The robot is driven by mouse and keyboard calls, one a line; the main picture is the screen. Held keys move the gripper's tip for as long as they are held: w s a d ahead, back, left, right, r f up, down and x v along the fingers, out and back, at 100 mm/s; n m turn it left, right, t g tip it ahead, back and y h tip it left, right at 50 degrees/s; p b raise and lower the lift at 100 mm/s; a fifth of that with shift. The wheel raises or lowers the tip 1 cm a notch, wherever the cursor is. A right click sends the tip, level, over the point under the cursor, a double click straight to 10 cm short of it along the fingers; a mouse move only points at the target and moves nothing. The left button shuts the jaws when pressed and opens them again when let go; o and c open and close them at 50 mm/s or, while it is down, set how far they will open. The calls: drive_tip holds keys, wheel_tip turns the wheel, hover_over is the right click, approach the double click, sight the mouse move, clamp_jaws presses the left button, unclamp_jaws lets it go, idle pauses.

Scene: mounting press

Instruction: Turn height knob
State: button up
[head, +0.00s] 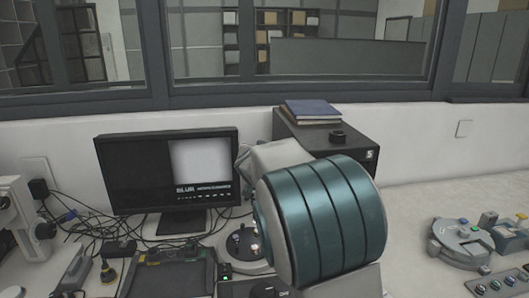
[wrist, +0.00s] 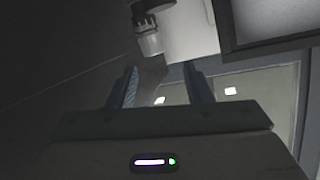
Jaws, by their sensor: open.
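My gripper (wrist: 161,82) shows in the wrist view with its two dark fingers apart and nothing between them. A pale cylindrical part (wrist: 149,40) lies beyond the fingertips, slightly left of centre, apart from them. I cannot tell whether it is the height knob. In the head view my gripper is hidden behind my large teal arm link.
A monitor (head: 140,175) stands at the back left with loose cables around it. A dark box (head: 355,150) with books (head: 312,110) on top is behind my arm. A grey round device (head: 462,240) sits at the right.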

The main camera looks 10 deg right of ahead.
drive_tip(key=w+a+m+g+h+p, duration=0.15)
drive_tip(key=w+m+h, duration=0.25)
drive_tip(key=h, duration=0.4)
drive_tip(key=s+a+f+m+g+h, duration=0.3)
drive_tip(key=s+a+g+h, duration=0.15)
drive_tip(key=a, duration=0.45)
drive_tip(key=shift+g, duration=0.4)
drive_tip(key=p+x, duration=0.3)
drive_tip(key=x, duration=1.1)
drive_tip(key=shift+a, duration=0.1)
drive_tip(key=c, duration=0.9)
